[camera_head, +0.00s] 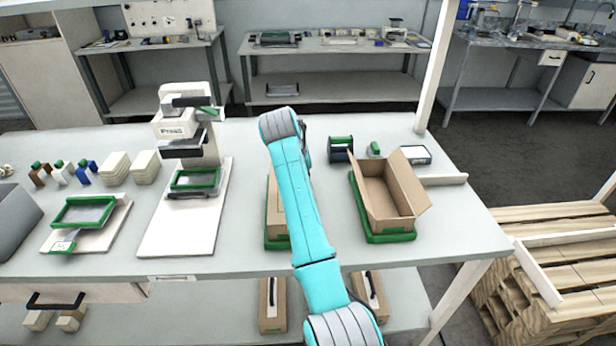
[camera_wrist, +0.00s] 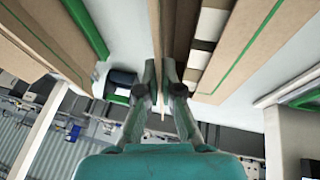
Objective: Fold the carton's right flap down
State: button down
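The open carton (camera_head: 388,200) stands upright on a green-edged base (camera_head: 391,238) at the right of the bench. Its right flap (camera_head: 413,208) sticks up and outward to the right, and its inside is visible. My gripper is hidden behind my cyan arm in the head view, left of the carton and apart from it.
A second carton (camera_head: 277,217) on a green base is partly hidden by my arm. A dark green-topped holder (camera_head: 341,149) and a small framed pad (camera_head: 413,155) lie behind the carton. The press (camera_head: 187,135) stands left. Pallets (camera_head: 560,230) stand beyond the bench's right end.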

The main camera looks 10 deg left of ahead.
jog(key=shift+s+a+f+n+t+h, duration=0.1)
jog(key=shift+a+f+n+t+h, duration=0.35)
jog(key=shift+h, duration=0.8)
jog(key=shift+s+a+f+n+t+h, duration=0.2)
jog(key=shift+a+t+h, duration=0.35)
jog(key=shift+h, duration=0.75)
jog(key=shift+s+a+f+n+t+h, duration=0.1)
jog(key=shift+a+f+n+t+h, duration=0.4)
jog(key=shift+h, duration=0.75)
jog(key=shift+r, duration=0.15)
jog(key=c, duration=1.4)
grip_release()
jog(key=shift+d, duration=0.1)
jog(key=shift+o, duration=0.2)
